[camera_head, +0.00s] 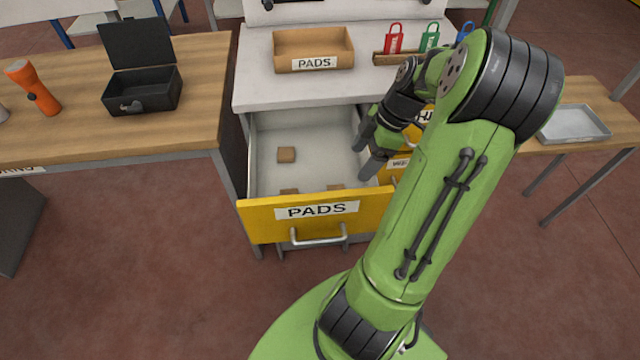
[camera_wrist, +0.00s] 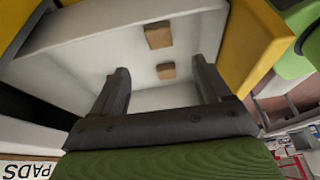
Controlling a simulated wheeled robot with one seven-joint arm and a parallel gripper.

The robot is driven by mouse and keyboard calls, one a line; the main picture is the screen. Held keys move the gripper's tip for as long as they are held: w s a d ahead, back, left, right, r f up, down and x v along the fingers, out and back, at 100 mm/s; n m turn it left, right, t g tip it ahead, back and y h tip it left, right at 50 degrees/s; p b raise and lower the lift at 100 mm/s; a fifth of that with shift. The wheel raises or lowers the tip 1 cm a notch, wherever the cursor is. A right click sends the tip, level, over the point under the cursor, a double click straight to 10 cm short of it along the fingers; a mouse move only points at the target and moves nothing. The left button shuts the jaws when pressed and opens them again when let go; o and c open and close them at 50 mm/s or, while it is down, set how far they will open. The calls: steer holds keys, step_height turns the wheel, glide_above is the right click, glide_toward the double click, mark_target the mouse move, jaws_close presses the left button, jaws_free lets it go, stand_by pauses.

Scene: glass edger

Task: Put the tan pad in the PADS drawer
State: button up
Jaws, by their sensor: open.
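The PADS drawer (camera_head: 303,216) is pulled open, with a yellow front and a white interior. One small tan pad (camera_head: 286,154) lies on its floor towards the left. Two more tan pads (camera_head: 289,191) (camera_head: 335,187) show partly behind the front panel. Two pads (camera_wrist: 158,34) (camera_wrist: 166,71) show in the wrist view; I cannot tell which they are. My gripper (camera_head: 364,152) is over the right side of the drawer, fingers apart. In the wrist view its open fingers (camera_wrist: 160,65) have nothing held between them.
A cardboard tray labelled PADS (camera_head: 313,50) stands on the white worktop behind the drawer; its inside looks empty. Red (camera_head: 393,40) and green (camera_head: 429,38) padlock-shaped tags stand right of it. An open black box (camera_head: 142,92) and orange flashlight (camera_head: 35,88) are on the left bench.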

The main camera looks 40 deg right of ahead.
steer(key=w+a+r+m+g+h, duration=0.1)
steer(key=a+r+m+h, duration=0.1)
steer(key=a+r, duration=0.35)
steer(key=w+a+r+m+h, duration=0.1)
steer(key=a+r+m+h, duration=0.1)
steer(key=a, duration=0.7)
steer(key=s+a+r+m+t, duration=0.4)
steer(key=s+a+m, duration=0.2)
steer(key=s+a, duration=0.3)
steer(key=shift+a+r+m+y, duration=0.3)
steer(key=shift+a+r+m, duration=0.1)
steer(key=shift+a, duration=0.25)
